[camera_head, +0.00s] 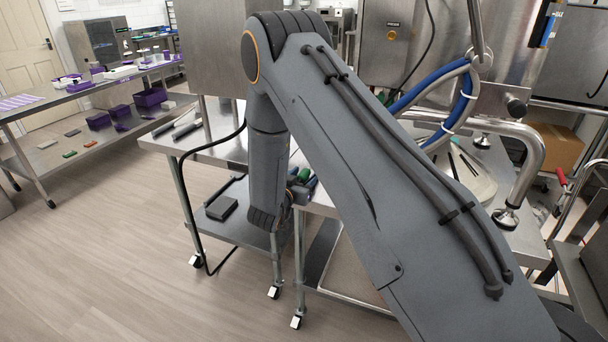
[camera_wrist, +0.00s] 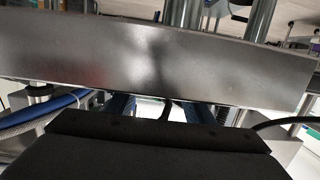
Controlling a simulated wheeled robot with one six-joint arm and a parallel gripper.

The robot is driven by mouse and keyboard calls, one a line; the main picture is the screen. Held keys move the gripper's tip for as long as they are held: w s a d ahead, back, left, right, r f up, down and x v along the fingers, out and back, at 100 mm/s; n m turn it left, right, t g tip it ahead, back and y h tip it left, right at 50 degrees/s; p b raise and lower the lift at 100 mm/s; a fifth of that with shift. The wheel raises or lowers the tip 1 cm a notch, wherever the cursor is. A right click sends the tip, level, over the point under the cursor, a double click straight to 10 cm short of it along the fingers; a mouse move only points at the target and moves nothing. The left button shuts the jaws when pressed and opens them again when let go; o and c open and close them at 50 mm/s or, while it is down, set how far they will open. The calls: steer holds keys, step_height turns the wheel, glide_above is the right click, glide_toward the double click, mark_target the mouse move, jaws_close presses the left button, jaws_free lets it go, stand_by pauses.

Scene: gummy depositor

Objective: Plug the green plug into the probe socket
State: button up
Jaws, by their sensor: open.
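In the wrist view my gripper (camera_wrist: 163,106) shows as a dark body at the bottom with two blue-tipped fingers apart. A thin dark cable (camera_wrist: 167,112) appears in the gap between them; I cannot tell whether it is near or far. In the head view my arm hides much of the bench, and its wrist hangs at the bench's front edge. A small green thing (camera_head: 303,174) shows beside the wrist; I cannot tell if it is the green plug. I cannot make out the probe socket in either view.
A broad steel panel (camera_wrist: 160,55) crosses the wrist view just beyond my gripper. In the head view a steel bench (camera_head: 218,152) with a lower shelf stands behind my arm. Floor (camera_head: 130,260) at the left is clear.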

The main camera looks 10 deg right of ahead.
mark_target(304, 172)
steer(key=c, duration=1.2)
steer(key=shift+o, duration=0.2)
steer(key=shift+r+b, duration=1.15)
steer(key=shift+r, duration=3.85)
steer(key=o, duration=0.4)
jaws_close()
